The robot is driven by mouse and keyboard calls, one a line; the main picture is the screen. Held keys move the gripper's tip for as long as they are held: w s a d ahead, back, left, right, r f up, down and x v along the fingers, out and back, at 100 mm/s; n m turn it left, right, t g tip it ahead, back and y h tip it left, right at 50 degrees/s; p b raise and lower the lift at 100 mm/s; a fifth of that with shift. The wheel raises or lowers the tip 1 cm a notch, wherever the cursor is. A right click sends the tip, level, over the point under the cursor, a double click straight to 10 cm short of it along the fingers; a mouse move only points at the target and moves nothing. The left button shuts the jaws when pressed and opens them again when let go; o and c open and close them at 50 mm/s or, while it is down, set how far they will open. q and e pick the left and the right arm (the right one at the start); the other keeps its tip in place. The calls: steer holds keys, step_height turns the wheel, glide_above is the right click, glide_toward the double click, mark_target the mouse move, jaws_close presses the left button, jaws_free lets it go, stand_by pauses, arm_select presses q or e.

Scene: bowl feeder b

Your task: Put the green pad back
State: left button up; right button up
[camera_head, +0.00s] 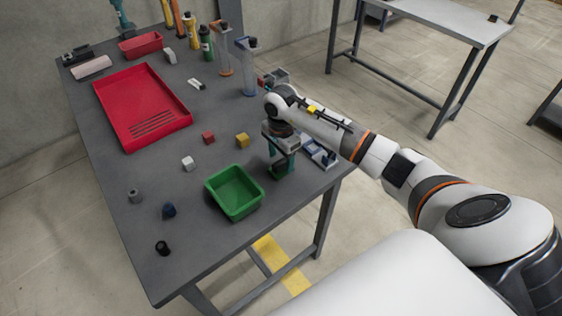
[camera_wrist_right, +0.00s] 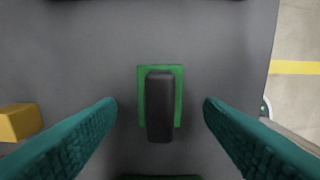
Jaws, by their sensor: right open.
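The green pad (camera_head: 284,173) lies on the grey table beneath my right gripper (camera_head: 281,157), to the right of the green bin. In the right wrist view the pad (camera_wrist_right: 179,98) shows as a green rectangle with a long black block on top of it. My right gripper (camera_wrist_right: 158,107) is open there, its teal fingers on either side of the pad and apart from it. In the head view the gripper and its fingers hide part of the pad. My left gripper is not in view.
A green bin (camera_head: 209,190) stands left of the pad. A yellow cube (camera_head: 242,140), red cube (camera_head: 208,138) and white cube (camera_head: 188,163) lie nearby. A red tray (camera_head: 113,105) lies further left. A blue and white item (camera_head: 319,150) lies right of my gripper, near the table edge.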

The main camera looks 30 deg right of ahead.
mark_target(281, 161)
step_height(281, 161, up, 10)
steer(key=b, duration=0.1)
steer(key=shift+b, duration=0.35)
